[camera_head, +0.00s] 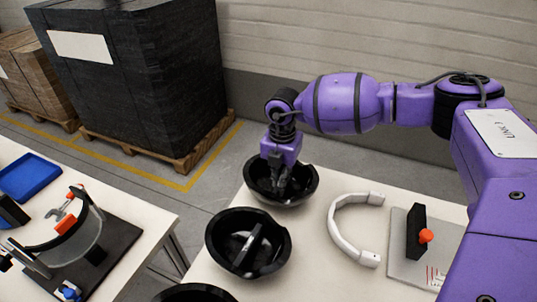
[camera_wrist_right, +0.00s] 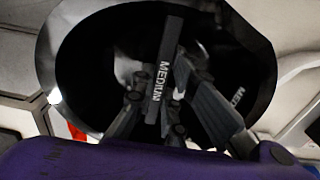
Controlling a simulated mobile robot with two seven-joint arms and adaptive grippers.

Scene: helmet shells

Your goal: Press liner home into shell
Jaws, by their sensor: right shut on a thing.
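A black bowl-shaped shell (camera_head: 308,187) sits open side up at the back of the right-hand table. My right gripper (camera_head: 279,184) points down inside it. In the right wrist view the shell (camera_wrist_right: 75,60) surrounds my right gripper (camera_wrist_right: 160,100), whose fingers are shut on a dark bar marked MEDIUM, apparently the liner (camera_wrist_right: 167,60). The bar spans the opening. A second MEDIUM mark shows deeper to the right. I cannot tell whether the liner touches the shell's bottom. My left gripper is not in view.
A second black shell (camera_head: 217,238) with a bar across it stands nearer, and another (camera_head: 195,294) is cut off at the bottom. Right of them lie a white curved band (camera_head: 337,225) and a grey plate (camera_head: 440,262) with an orange-knobbed black upright. A left table holds a visor fixture (camera_head: 118,237).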

